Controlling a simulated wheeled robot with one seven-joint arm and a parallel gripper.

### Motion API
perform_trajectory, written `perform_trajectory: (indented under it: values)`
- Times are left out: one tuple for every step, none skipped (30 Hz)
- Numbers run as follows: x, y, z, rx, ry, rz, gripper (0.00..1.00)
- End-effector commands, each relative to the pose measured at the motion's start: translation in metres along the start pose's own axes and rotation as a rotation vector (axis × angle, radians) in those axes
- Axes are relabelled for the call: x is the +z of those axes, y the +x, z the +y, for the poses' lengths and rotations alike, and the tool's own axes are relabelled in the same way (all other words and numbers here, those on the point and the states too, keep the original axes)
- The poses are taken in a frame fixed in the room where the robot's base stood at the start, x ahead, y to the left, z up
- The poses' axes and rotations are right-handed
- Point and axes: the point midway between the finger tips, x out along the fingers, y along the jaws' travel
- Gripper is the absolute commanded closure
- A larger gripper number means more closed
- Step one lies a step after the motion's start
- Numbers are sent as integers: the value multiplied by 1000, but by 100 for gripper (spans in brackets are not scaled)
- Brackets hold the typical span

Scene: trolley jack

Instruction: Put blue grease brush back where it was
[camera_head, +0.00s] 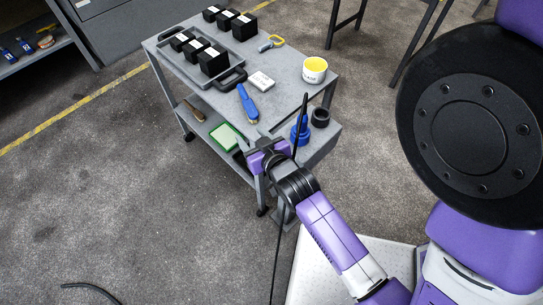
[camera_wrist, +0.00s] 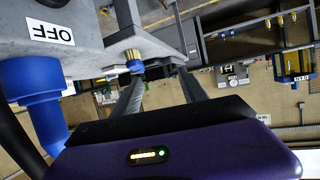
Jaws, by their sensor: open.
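The blue grease brush (camera_head: 246,101) lies on the grey trolley top (camera_head: 285,83), its bristle end pointing towards the trolley's front edge. In the wrist view, a brass-coloured end with a blue part (camera_wrist: 135,61), apparently the brush, shows ahead of the left finger. My gripper (camera_head: 259,139) is open, just in front of the trolley's front edge and short of the brush. In the wrist view its two fingers (camera_wrist: 160,88) stand apart with nothing visible between them. The brush handle is mostly hidden in the wrist view.
A blue fitting (camera_head: 300,131) and black ring (camera_head: 320,117) are right of my gripper. A green-white box (camera_head: 227,136) lies on the lower shelf.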

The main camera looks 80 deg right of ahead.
Motion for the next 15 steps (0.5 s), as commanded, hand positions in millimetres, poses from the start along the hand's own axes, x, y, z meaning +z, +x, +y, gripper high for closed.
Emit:
perform_trajectory:
  values:
    - [9, -25, -22, -63, -19, -5, 49]
    - [12, -39, -32, -99, -31, 0, 49]
    - [16, -60, -46, -150, -47, 4, 49]
    - [18, -75, -54, -187, -59, 8, 49]
    - [19, -91, -62, -224, -72, 12, 49]
    - [20, -111, -69, -271, -88, 17, 49]
    - [20, -126, -74, -308, -100, 21, 49]
    - [19, -141, -78, -344, -113, 26, 49]
    - [18, -161, -82, -392, -131, 32, 49]
    - [17, -176, -84, -427, -145, 36, 49]
    - [15, -190, -85, -462, -158, 41, 49]
    - [12, -207, -86, -508, -175, 47, 49]
    - [9, -220, -86, -542, -188, 52, 49]
    - [5, -231, -86, -573, -200, 57, 49]
    - [1, -244, -85, -612, -216, 62, 49]
